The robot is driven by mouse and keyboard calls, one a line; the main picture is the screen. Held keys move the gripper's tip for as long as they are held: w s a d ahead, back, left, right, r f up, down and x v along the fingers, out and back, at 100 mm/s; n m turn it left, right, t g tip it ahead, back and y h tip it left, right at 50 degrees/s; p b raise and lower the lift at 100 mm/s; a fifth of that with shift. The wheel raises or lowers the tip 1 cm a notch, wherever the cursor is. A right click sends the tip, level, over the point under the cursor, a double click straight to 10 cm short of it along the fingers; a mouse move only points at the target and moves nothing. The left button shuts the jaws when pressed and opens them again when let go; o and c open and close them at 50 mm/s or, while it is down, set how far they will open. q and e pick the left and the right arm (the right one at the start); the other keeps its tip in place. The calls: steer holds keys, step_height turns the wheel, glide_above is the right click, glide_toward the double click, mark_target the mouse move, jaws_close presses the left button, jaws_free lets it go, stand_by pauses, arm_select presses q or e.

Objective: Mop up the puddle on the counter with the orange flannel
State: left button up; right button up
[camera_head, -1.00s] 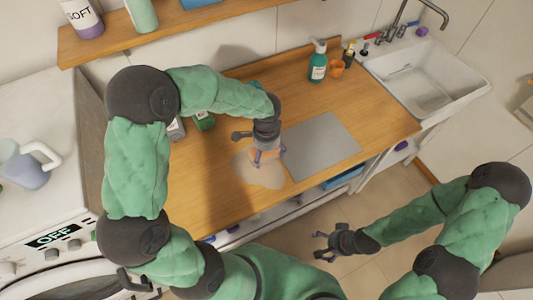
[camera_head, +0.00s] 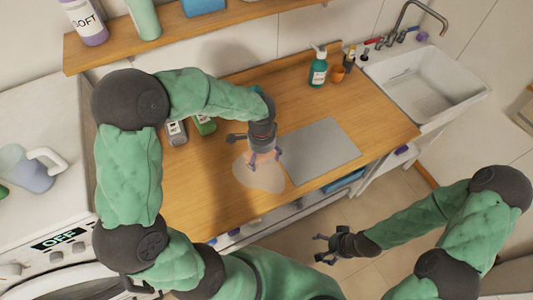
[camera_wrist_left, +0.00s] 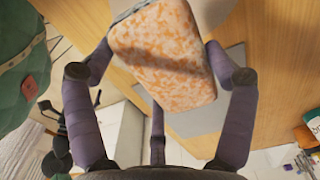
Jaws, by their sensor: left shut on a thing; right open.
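The puddle (camera_head: 258,181) is a pale, rounded patch on the wooden counter, left of a grey panel. My left gripper (camera_head: 264,160) is over the puddle's upper edge, pointing down. In the left wrist view its fingers are closed around the orange flannel (camera_wrist_left: 165,58), a mottled orange and white folded pad. Part of the puddle (camera_wrist_left: 211,12) shows beyond the flannel there. Whether the flannel touches the counter I cannot tell. In the head view the gripper mostly hides it. My right gripper (camera_head: 331,248) is open and empty, over the floor in front of the counter.
The grey panel (camera_head: 318,151) lies right of the puddle. A teal pump bottle (camera_head: 318,70) and an orange cup (camera_head: 338,74) stand at the back, near the white sink (camera_head: 424,85). Bottles (camera_head: 203,126) stand behind my left forearm. The counter's front left is clear.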

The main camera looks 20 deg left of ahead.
mark_target(259, 174)
arm_select(q)
steer(key=s+a, duration=0.1)
steer(key=s+a+f+b, duration=0.1)
steer(key=s, duration=0.1)
steer(key=shift+s+a, duration=0.15)
steer(key=shift+a, duration=0.2)
steer(key=shift+f, duration=0.1)
steer(key=shift+f+b, duration=2.4)
steer(key=shift+f, duration=0.3)
steer(key=shift+f+b, duration=0.4)
steer(key=shift+f, duration=0.2)
steer(key=shift+d, duration=0.1)
steer(key=shift+w+d+r, duration=0.15)
steer(key=shift+w+d, duration=0.75)
steer(key=shift+w, duration=0.25)
steer(key=shift+w+d, duration=0.95)
steer(key=shift+w, duration=0.2)
steer(key=shift+s+a+f, duration=0.2)
steer(key=shift+s+a, duration=0.85)
steer(key=shift+s, duration=0.25)
